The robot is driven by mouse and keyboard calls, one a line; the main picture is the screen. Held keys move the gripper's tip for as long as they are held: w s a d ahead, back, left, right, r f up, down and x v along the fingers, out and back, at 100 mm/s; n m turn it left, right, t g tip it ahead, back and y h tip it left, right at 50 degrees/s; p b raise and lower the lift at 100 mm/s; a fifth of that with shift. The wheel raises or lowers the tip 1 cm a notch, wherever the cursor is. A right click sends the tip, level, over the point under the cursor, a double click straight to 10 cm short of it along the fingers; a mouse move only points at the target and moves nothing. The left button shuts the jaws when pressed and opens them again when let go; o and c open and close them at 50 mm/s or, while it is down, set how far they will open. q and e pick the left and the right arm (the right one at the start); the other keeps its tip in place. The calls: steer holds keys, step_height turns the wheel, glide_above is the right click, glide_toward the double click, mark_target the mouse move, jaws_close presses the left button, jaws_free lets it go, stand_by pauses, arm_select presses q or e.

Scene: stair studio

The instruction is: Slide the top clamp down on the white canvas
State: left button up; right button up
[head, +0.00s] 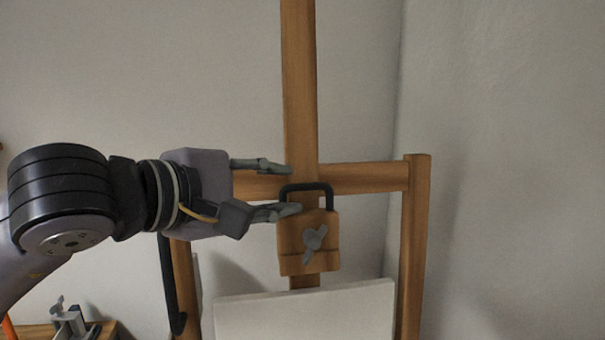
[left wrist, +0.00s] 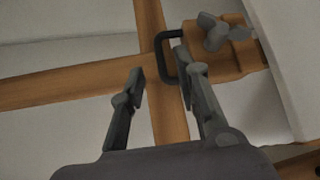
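The top clamp (head: 291,243) is a wooden block with a grey wing knob and a black U-shaped handle on top, mounted on the easel's upright post. It sits just above the top edge of the white canvas (head: 305,315), with a small gap. My left gripper (head: 290,189) is open at the handle, one finger above it and the other at its left side. In the left wrist view, the right finger of the gripper (left wrist: 160,76) overlaps the handle of the clamp (left wrist: 232,60); I cannot tell whether it touches. My right gripper is out of view.
The wooden easel has a central post (head: 299,80), a crossbar (head: 365,178) behind the gripper and a right leg (head: 416,250). A black hooked bar (head: 169,285) hangs at its left. A grey device (head: 70,322) stands on a wooden surface at lower left.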

mark_target(309, 188)
arm_select(q)
steer(key=p+x, duration=0.1)
steer(key=x, duration=0.3)
steer(key=shift+w+d, duration=0.2)
steer(key=shift+w+d+f+p, duration=0.25)
steer(key=shift+w+d+p, duration=0.1)
steer(key=shift+w, duration=0.15)
steer(key=shift+c, duration=0.4)
jaws_close()
